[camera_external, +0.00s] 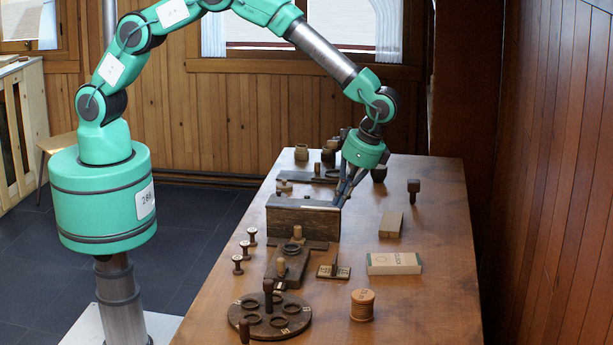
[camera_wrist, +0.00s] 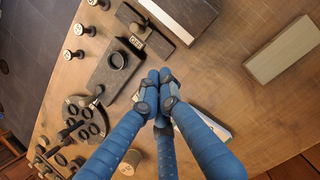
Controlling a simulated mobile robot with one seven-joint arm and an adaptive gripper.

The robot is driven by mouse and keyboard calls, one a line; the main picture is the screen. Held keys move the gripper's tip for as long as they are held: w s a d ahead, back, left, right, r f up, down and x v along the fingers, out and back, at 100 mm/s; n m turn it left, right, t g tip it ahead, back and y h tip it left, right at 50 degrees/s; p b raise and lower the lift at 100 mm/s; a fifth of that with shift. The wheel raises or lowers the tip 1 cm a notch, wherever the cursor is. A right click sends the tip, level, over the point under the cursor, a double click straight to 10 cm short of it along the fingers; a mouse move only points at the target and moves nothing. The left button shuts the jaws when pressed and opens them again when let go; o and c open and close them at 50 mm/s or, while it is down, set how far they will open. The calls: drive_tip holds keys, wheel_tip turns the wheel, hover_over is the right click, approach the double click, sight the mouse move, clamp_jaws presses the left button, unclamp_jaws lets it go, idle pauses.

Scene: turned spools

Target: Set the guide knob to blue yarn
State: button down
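A small dark plate (camera_external: 333,272) with pale marks and a thin upright lever or knob stands mid-table, in front of the long dark box. It is probably the guide knob; its marks are too small to read, so its setting cannot be told. In the wrist view my fingers cover the area where it would be. My gripper (camera_external: 340,200) is above the table by the right end of the long box, pointing down, apart from the plate. In the wrist view its blue fingers (camera_wrist: 158,82) come together at the tips, with nothing visible between them.
The long dark box (camera_external: 302,222) is beside my fingers. A dark block with a ring (camera_wrist: 117,60), a round holed disc (camera_external: 270,318) and several spools (camera_external: 245,250) lie left. A twine spool (camera_external: 362,305), white box (camera_external: 393,264) and tan block (camera_external: 391,224) lie right. The right front is clear.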

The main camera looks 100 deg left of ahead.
sight(298, 227)
drive_tip(key=x, duration=1)
drive_tip(key=shift+f, duration=0.1)
drive_tip(key=s, duration=0.3)
drive_tip(key=shift+a, duration=0.3)
drive_tip(key=shift+s, duration=0.45)
drive_tip(key=shift+s, duration=0.1)
drive_tip(key=shift+s, duration=1.95)
drive_tip(key=shift+w, duration=0.2)
